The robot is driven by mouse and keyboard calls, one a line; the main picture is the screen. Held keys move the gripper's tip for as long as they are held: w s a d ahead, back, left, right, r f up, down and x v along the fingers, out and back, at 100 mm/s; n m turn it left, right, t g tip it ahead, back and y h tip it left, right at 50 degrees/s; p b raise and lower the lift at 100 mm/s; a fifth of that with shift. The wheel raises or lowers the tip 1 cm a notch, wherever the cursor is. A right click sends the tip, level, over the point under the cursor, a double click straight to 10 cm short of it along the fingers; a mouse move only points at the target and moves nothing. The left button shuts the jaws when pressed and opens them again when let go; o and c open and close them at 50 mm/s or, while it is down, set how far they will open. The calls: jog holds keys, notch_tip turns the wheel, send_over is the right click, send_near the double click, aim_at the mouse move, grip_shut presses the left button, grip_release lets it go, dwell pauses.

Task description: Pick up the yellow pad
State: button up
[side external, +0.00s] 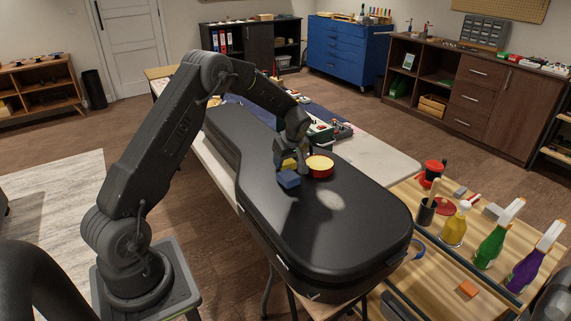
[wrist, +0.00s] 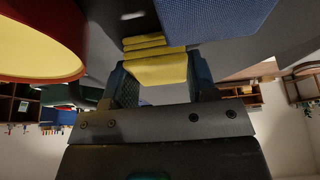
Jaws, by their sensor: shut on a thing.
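The yellow pad (side external: 289,163) is at my gripper (side external: 293,165), over the black guitar case (side external: 350,205) in the side external view. In the wrist view the yellow pad (wrist: 158,70) sits between the two fingers of my gripper (wrist: 160,80), which is shut on it. Its far part looks ridged or layered. I cannot tell whether it touches the case lid. A blue pad (side external: 289,180) lies close beside it on the case; it also shows at the top of the wrist view (wrist: 215,15).
A round red tin with a pale yellow top (side external: 320,167) stands close to the right of my gripper. The front of the case lid is clear. A wooden bench (side external: 408,194) at right holds spray bottles (side external: 490,247), a red pot (side external: 434,170) and an orange block (side external: 467,289).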

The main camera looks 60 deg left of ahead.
jog(key=shift+r, duration=0.1)
jog(key=shift+r, duration=0.5)
notch_tip(320, 180, up, 3)
jog(key=s+a+r, duration=0.6)
jog(key=s, duration=0.3)
jog(key=shift+s+a+r, duration=0.25)
jog(key=shift+s+r, duration=0.15)
